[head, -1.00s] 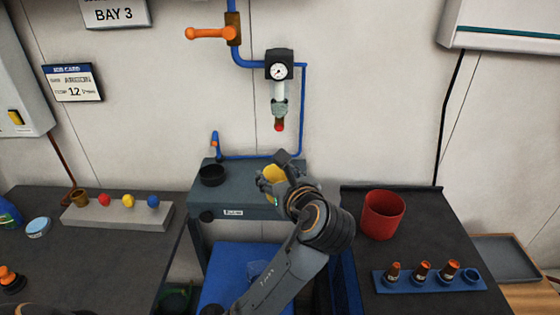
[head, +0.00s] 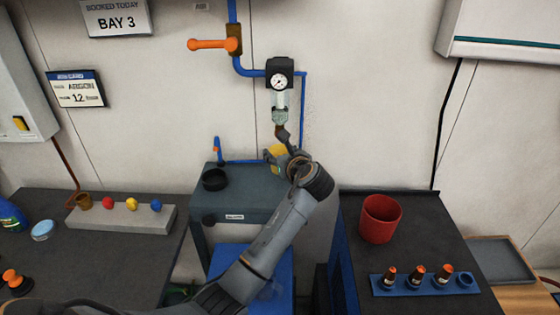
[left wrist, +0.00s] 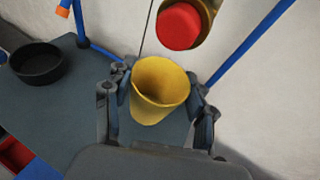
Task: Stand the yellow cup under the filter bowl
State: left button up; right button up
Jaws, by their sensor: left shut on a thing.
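The yellow cup (head: 275,153) is held in my left gripper (head: 284,146), partly hidden by its fingers in the head view. In the left wrist view the fingers of the left gripper (left wrist: 158,100) are shut on both sides of the cup (left wrist: 160,92), whose open, empty mouth shows. The clear filter bowl (head: 280,101) hangs under the gauge on the wall, just above the gripper; its lower end is hidden by a finger. In the left wrist view its red drain knob (left wrist: 179,26) shows beyond the cup's rim, apart from it. My right gripper is not in view.
A grey cabinet (head: 255,205) stands below, with a black round dish (head: 215,179) at its left; its top is otherwise clear. Blue pipe (head: 304,110) runs beside the filter. A red bucket (head: 380,220) stands on the right bench.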

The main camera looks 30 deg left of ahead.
pick_arm(q)
notch_tip(320, 180, down, 3)
jog(key=shift+w+a+f+p, duration=0.1)
jog(key=shift+w+f+p, duration=0.1)
jog(key=shift+p, duration=0.2)
jog(key=shift+f, duration=0.1)
jog(key=o, duration=1.2)
jog(key=shift+f, duration=0.15)
